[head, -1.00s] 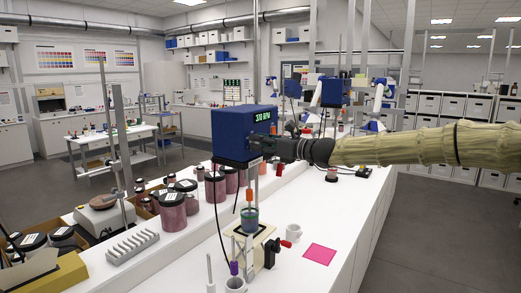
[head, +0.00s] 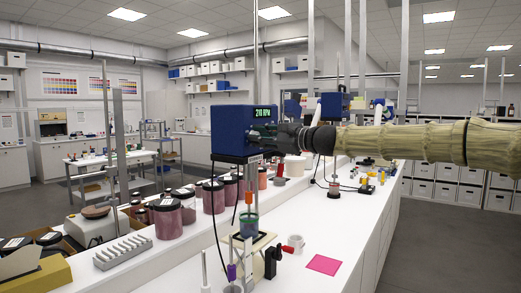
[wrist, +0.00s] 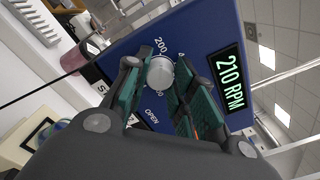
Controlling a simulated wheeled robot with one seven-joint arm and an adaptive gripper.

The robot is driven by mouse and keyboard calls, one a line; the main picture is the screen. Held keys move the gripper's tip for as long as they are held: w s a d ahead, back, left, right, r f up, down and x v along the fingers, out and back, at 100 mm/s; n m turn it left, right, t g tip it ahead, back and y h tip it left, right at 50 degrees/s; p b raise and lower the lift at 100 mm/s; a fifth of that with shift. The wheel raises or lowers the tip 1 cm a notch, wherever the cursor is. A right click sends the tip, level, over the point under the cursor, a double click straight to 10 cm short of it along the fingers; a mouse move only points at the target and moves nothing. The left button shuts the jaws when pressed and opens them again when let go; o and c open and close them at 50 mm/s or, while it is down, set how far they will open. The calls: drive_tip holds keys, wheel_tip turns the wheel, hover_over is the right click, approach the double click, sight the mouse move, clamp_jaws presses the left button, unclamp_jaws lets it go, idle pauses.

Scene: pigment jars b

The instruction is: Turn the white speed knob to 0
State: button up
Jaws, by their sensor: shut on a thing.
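The white speed knob (wrist: 160,74) sits on the face of the blue stirrer head (wrist: 200,35), beside a scale with "200" and "OPEN" printed nearby. In the wrist view my gripper (wrist: 161,88) has its green-padded fingers on either side of the knob, shut on it. The green display (wrist: 230,82) reads 210 RPM. In the head view my gripper (head: 285,138) reaches in from the right against the blue stirrer head (head: 230,133) and hides the knob. The display (head: 263,113) there also reads 210 RPM.
Below the stirrer head, a container with a green rim (head: 248,225) stands around the shaft. Several dark-lidded jars (head: 167,220) line the bench to the left.

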drive_tip(key=n+b, duration=0.5)
drive_tip(key=n, duration=0.1)
drive_tip(key=n+b, duration=0.6)
drive_tip(key=shift+f+n, duration=0.2)
drive_tip(key=shift+n, duration=0.1)
idle(0.4)
drive_tip(key=o, duration=1.1)
drive_tip(key=shift+c, duration=0.2)
drive_tip(key=shift+r, duration=0.1)
drive_tip(key=v, duration=1.2)
